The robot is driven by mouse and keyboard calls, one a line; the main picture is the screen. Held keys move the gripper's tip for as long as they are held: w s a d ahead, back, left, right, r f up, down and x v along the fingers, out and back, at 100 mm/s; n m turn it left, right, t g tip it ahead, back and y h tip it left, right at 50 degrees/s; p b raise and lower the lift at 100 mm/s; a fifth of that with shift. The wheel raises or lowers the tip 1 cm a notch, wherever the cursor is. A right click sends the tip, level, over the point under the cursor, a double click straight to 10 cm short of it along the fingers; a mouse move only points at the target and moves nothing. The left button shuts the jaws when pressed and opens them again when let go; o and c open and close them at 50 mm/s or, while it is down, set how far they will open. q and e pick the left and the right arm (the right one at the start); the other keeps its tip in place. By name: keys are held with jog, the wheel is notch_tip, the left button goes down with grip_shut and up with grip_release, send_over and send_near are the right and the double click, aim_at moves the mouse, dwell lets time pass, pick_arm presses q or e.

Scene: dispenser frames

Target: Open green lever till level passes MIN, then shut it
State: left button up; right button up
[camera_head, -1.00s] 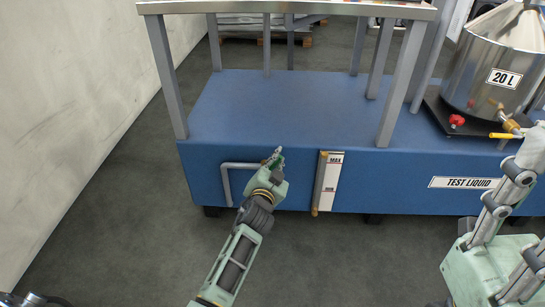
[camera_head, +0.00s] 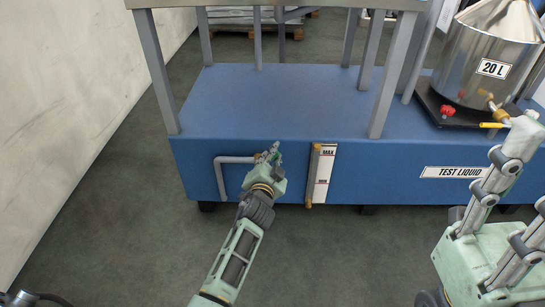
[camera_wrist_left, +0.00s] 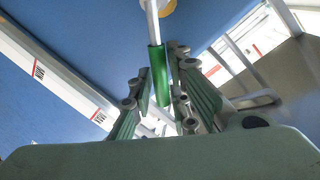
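The green lever (camera_wrist_left: 158,75) hangs from a pale rod in the left wrist view. My left gripper (camera_wrist_left: 163,92) has one finger on each side of it, with gaps still showing, so it looks open around the lever. In the head view my left gripper (camera_head: 272,153) is at the front of the blue base, beside a bent grey pipe (camera_head: 222,175), and mostly hides the lever. The white level gauge (camera_head: 322,175), marked MAX and MIN, stands just right of it; its liquid level is too small to read. My right gripper (camera_head: 482,262) is open and empty, partly out of frame.
A steel 20 L vessel (camera_head: 487,62) with a red knob (camera_head: 448,110) and a yellow-handled valve (camera_head: 492,125) stands at the right. The blue base (camera_head: 290,95) carries grey frame legs and a TEST LIQUID label (camera_head: 455,172). The floor in front is clear.

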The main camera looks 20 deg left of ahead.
pick_arm(q)
jog(key=shift+o, duration=1.3)
jog(key=s+d+r, duration=0.1)
jog(key=s, duration=1.1)
jog(key=shift+d+r, duration=0.25)
jog(key=shift+w, duration=0.1)
